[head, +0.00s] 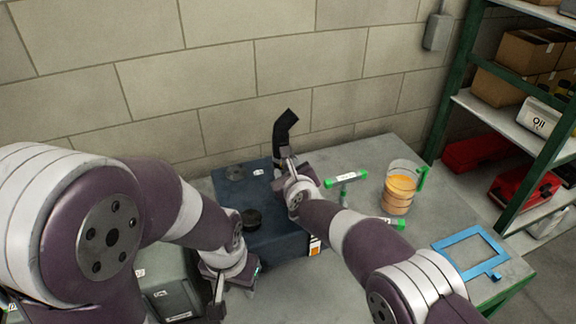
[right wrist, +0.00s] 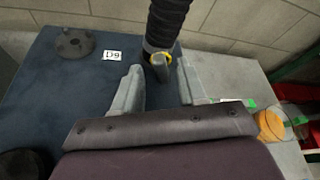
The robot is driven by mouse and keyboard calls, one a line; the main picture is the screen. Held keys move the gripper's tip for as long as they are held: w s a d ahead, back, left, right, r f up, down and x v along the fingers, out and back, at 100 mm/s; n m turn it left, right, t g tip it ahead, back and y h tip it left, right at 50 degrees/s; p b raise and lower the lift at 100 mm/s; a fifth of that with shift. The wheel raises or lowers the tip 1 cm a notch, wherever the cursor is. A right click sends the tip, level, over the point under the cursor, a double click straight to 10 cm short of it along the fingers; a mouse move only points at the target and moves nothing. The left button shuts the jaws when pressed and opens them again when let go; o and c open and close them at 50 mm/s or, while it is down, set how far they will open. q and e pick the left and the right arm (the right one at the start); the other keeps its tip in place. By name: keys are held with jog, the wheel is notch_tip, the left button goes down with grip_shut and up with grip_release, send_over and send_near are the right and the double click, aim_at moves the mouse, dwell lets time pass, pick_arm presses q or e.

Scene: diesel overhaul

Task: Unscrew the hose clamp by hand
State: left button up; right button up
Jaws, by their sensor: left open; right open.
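In the right wrist view the ribbed hose (right wrist: 167,22) ends in a hose clamp (right wrist: 157,57) with a yellow part and a grey tab. My right gripper (right wrist: 160,85) is open, its fingers apart on either side of the clamp and not touching it. In the head view my right gripper (head: 285,168) hides the clamp. My left gripper (head: 232,290) is open and low, in front of the block.
A jug of orange liquid (head: 398,190), green-ended tools (head: 347,180) and a blue frame (head: 470,252) lie on the bench to the right. A dark round cap (head: 252,217) and a flanged part (right wrist: 75,43) sit on the block. The wall is close behind.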

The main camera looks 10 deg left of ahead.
jog(key=shift+w+a+f, duration=0.15)
jog(key=shift+w, duration=0.3)
grip_shut()
jog(key=shift+s+a+f+n+t+h+b, duration=0.2)
jog(key=shift+f+n+t+h+b, duration=0.25)
jog(key=shift+n+b, duration=0.4)
jog(key=shift+n, duration=0.45)
jog(key=shift+r+t, duration=0.2)
jog(key=shift+t, duration=0.05)
jog(key=shift+r, duration=0.1)
grip_release()
jog(key=shift+s, duration=0.1)
